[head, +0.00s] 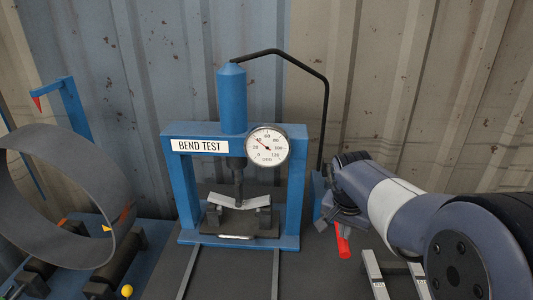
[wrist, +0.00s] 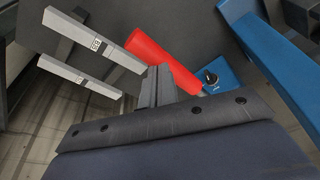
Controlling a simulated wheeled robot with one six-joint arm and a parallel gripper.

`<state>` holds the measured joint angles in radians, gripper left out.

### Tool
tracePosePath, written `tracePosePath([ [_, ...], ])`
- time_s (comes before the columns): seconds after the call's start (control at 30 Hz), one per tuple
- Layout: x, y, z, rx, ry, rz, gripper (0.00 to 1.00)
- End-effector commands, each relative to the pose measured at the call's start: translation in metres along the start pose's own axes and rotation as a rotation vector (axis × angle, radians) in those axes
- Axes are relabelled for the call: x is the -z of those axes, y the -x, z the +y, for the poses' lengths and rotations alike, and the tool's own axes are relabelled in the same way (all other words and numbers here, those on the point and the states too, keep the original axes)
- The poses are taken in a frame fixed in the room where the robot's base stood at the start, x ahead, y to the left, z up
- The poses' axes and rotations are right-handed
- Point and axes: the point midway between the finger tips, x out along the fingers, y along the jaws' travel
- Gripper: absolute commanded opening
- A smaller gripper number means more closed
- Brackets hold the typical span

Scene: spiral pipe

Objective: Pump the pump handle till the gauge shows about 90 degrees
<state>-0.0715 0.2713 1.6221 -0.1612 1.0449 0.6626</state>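The pump handle is a red bar. In the head view its red grip (head: 342,242) shows just below my gripper (head: 332,212), low to the right of the press. In the wrist view the red handle (wrist: 163,60) slants down to the right, right beyond the tips of my gripper (wrist: 157,78). The two grey fingers look close together, with no handle visible between them; whether they touch it I cannot tell. The round white gauge (head: 267,146) on the blue press frame (head: 292,200) has its needle pointing up-left, near 40. A pale strip (head: 241,201) under the ram is slightly bent.
Two pale bars marked with a label (wrist: 95,45) lie left of the handle in the wrist view. A blue pump part (wrist: 218,75) is right of it. A large grey ring (head: 65,140) on rollers stands at the far left; a corrugated wall is behind.

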Motion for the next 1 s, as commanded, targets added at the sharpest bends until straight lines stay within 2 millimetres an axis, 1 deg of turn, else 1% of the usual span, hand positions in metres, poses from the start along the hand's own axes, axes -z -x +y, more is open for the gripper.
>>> tracePosePath([
  [0.03,-0.004,-0.011,0.000,-0.002,0.001,-0.003,0.00],
  [0.1,-0.005,-0.015,0.000,-0.001,0.001,-0.003,0.00],
  [0.47,-0.005,-0.013,0.001,-0.003,0.001,-0.006,0.00],
  [0.57,-0.001,-0.002,0.000,-0.003,0.001,-0.006,0.00],
  [0.7,0.008,0.019,-0.002,-0.002,0.001,-0.004,0.00],
  [1.0,0.024,0.059,-0.005,-0.001,0.001,-0.002,0.00],
])
